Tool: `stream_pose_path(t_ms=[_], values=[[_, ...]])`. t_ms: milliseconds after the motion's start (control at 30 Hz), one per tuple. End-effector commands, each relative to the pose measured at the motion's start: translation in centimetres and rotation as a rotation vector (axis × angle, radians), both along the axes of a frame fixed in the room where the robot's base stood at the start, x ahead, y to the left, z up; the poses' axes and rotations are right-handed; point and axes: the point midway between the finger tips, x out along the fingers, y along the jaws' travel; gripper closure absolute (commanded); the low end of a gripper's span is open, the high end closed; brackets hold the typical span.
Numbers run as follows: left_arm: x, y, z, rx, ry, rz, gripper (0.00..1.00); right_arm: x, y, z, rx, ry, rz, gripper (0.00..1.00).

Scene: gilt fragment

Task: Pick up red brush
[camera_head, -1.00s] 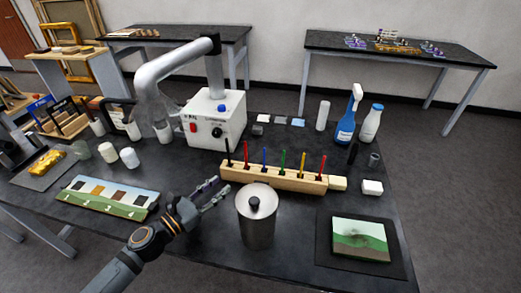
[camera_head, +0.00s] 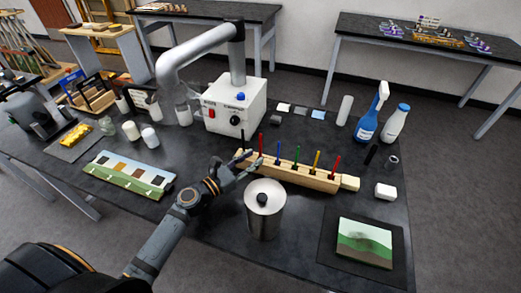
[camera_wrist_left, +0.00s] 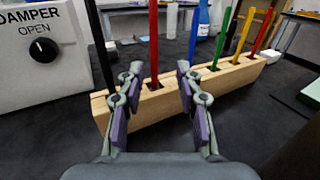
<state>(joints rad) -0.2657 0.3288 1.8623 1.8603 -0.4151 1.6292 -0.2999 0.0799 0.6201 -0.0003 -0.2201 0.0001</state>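A wooden brush block (camera_head: 325,184) holds a row of upright brushes. One red brush (camera_head: 261,144) stands second from its left end, beside a black brush (camera_head: 243,141). Another red brush (camera_head: 335,166) stands at the right end. My left gripper (camera_head: 250,168) is open and empty at the left part of the block. In the left wrist view, the left-hand red brush (camera_wrist_left: 154,42) rises beyond the gap between the open fingertips (camera_wrist_left: 157,76). The black brush (camera_wrist_left: 100,45) is just left of the left finger; the blue brush (camera_wrist_left: 194,35) is behind the right one. My right gripper is not in view.
A metal canister (camera_head: 265,222) with a black-knobbed lid stands close in front of the block. A white damper box (camera_head: 236,105) stands behind. A white block (camera_head: 386,191) and a painted panel (camera_head: 364,243) lie to the right. A swatch panel (camera_head: 129,176) lies left.

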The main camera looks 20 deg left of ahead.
Motion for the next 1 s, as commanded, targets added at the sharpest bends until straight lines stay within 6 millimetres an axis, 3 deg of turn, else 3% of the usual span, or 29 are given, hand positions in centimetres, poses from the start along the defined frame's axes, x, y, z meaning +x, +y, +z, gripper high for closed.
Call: stream_pose_path(t_ms=[300, 600, 867, 1000], values=[[4.3, -1.4, 0.1, -0.003, -0.003, 0.002, 0.65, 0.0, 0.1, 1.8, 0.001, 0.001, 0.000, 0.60], [4.9, -1.8, -0.2, 0.000, -0.001, 0.000, 0.65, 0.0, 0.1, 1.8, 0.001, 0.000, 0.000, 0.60], [4.9, -1.8, -0.2, 0.000, -0.001, 0.000, 0.98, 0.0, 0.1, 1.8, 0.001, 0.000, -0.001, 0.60], [4.9, -1.8, -0.2, 0.000, -0.001, 0.000, 1.00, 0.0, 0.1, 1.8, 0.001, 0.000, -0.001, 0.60]])
